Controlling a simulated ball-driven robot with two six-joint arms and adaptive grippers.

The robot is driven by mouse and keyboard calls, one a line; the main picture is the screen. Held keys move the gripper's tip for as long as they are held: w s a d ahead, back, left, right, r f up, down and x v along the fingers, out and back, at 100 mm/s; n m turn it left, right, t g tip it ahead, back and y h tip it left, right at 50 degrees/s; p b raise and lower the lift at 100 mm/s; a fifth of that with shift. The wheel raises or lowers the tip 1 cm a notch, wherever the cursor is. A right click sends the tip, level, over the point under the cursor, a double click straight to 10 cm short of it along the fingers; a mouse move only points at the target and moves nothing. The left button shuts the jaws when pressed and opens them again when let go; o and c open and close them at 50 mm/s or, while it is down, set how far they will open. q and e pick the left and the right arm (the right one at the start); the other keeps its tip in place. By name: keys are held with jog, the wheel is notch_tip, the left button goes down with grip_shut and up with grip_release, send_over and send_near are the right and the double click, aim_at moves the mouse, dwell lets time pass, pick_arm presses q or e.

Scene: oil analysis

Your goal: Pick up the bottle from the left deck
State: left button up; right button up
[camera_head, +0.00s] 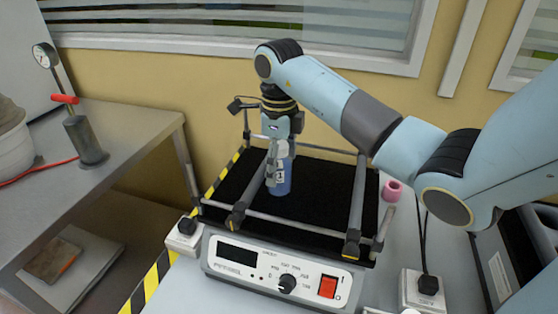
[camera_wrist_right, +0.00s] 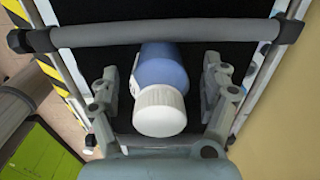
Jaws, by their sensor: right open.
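A blue bottle (camera_head: 283,180) with a white label stands on the black deck (camera_head: 322,190) of a shaker. In the right wrist view the bottle (camera_wrist_right: 164,68) shows its white ribbed cap (camera_wrist_right: 159,110). My right gripper (camera_head: 276,168) is over the deck at the bottle, coming from above and behind. In the right wrist view the gripper (camera_wrist_right: 160,78) is open, with one finger on each side of the bottle and small gaps visible. The gripper hides the bottle's upper part in the head view. My left gripper is not in view.
Metal rails (camera_head: 285,222) with clamps frame the deck, above a front control panel (camera_head: 278,270) with a red switch. A pink ring-shaped object (camera_head: 392,190) lies to the right. A steel bench (camera_head: 125,130) with a hand pump (camera_head: 82,138) and gauge (camera_head: 43,56) stands at left.

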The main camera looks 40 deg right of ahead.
jog(key=shift+c, duration=0.4)
jog(key=c, duration=1.3)
jog(key=shift+c, duration=0.2)
